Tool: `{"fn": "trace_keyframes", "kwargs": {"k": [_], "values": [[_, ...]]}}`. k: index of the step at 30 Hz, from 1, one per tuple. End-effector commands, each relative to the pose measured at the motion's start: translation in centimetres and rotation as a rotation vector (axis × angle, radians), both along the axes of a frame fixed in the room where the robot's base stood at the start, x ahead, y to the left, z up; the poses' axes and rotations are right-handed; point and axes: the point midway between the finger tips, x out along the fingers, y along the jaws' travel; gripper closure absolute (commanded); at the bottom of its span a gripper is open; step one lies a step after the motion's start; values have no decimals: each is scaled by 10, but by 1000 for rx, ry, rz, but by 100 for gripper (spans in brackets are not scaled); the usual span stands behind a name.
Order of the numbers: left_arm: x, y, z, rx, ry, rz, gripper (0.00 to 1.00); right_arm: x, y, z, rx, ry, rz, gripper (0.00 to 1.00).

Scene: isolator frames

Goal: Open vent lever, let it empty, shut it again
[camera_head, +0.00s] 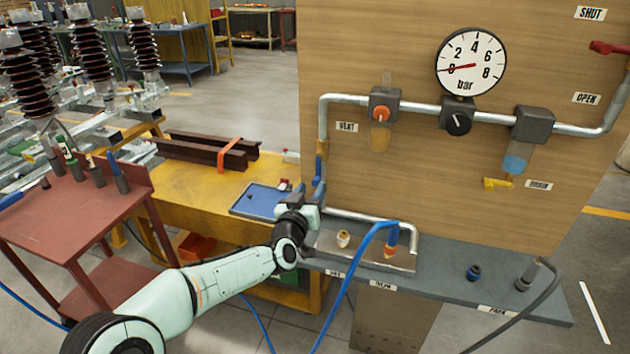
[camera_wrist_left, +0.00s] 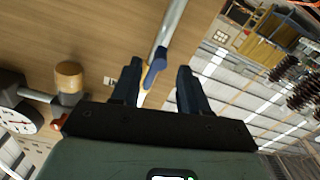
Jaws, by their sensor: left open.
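The vent lever (camera_head: 318,168) is a small blue handle on the brass valve (camera_head: 321,150) in the pipe at the panel's left edge, beside the VENT label (camera_head: 346,127). In the left wrist view the blue lever (camera_wrist_left: 153,74) lies between the fingers of my left gripper (camera_wrist_left: 157,82), with gaps on both sides. The gripper is open and holds nothing. In the head view my left gripper (camera_head: 305,196) is just below the lever, partly hidden by my wrist. The round gauge (camera_head: 471,62) has its red needle at about 0 bar. My right gripper is out of view.
A red lever (camera_head: 608,47) sits at the right between the SHUT and OPEN labels. A yellow drain tap (camera_head: 497,183) hangs under the filter bowl. A blue hose (camera_head: 352,270) runs in front of the grey shelf (camera_head: 450,277). A yellow bench (camera_head: 205,188) with a blue tray stands behind my arm.

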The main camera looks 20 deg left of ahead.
Motion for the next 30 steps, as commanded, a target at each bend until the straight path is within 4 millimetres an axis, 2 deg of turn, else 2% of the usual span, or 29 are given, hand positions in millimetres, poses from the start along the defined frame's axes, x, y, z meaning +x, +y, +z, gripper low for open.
{"fn": "trace_keyframes", "kwargs": {"k": [3, 9, 20, 22, 24, 25, 30], "values": [[20, -2, 0, -3, 1, -1, 56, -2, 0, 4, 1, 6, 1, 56], [38, -2, 0, -2, 1, 0, 56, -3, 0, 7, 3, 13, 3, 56], [42, -2, -1, 0, 2, 0, 56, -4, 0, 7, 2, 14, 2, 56], [42, -2, -1, 0, 1, 0, 72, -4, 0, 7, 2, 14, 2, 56], [42, -2, -1, 0, 1, 0, 95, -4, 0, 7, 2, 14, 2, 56], [42, -1, -1, 0, 1, 0, 100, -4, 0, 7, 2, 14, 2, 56], [42, -1, 0, -1, 0, 1, 100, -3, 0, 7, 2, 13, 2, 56]]}}
